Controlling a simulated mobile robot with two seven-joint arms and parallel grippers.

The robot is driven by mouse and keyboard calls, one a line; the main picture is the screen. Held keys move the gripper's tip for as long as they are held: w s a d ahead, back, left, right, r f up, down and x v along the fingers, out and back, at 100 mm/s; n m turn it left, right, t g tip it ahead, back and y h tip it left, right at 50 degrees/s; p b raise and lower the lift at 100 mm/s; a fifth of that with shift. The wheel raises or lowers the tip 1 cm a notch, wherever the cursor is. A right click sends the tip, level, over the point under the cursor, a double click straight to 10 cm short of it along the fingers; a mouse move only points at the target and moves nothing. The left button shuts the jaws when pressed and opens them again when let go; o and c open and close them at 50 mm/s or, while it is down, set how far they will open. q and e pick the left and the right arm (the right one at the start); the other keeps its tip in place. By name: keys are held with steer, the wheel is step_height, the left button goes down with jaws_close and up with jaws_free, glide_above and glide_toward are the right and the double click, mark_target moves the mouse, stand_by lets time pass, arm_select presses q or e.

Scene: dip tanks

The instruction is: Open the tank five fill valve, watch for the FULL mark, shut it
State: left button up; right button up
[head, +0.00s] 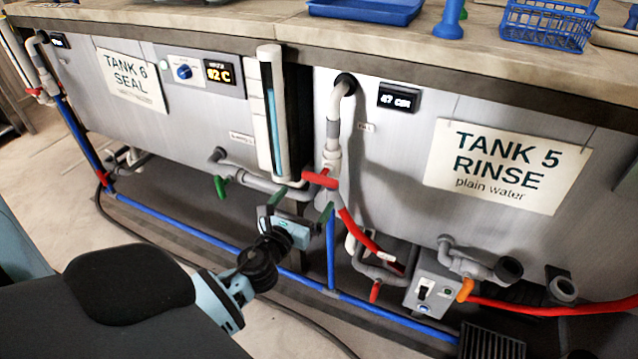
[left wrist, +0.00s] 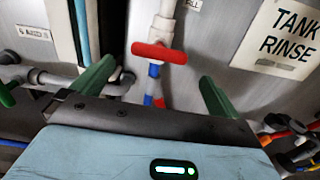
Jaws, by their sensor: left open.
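The tank five fill valve has a red handle (head: 320,179) on the white pipe left of the TANK 5 RINSE sign (head: 508,165). The handle lies across the pipe; it also shows in the left wrist view (left wrist: 158,53). My left gripper (head: 298,207) is open and empty, its green fingers just below the handle in the head view. In the left wrist view, the fingers (left wrist: 156,88) stand wide on either side of the handle, not touching it. A small display (head: 401,98) seems to read 47 cm. A tall gauge (head: 272,115) shows a blue strip; no FULL mark is legible.
A green-handled valve (head: 220,186) sits left, under the TANK 6 SEAL sign (head: 131,80). A red hose (head: 560,308), a grey switch box (head: 432,290) and blue pipes (head: 180,235) run low. A blue basket (head: 545,22) stands on the counter.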

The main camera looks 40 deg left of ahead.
mark_target(318, 182)
arm_select(q)
steer(key=shift+b+x, duration=0.35)
steer(key=shift+x, duration=3.55)
steer(key=c, duration=0.7)
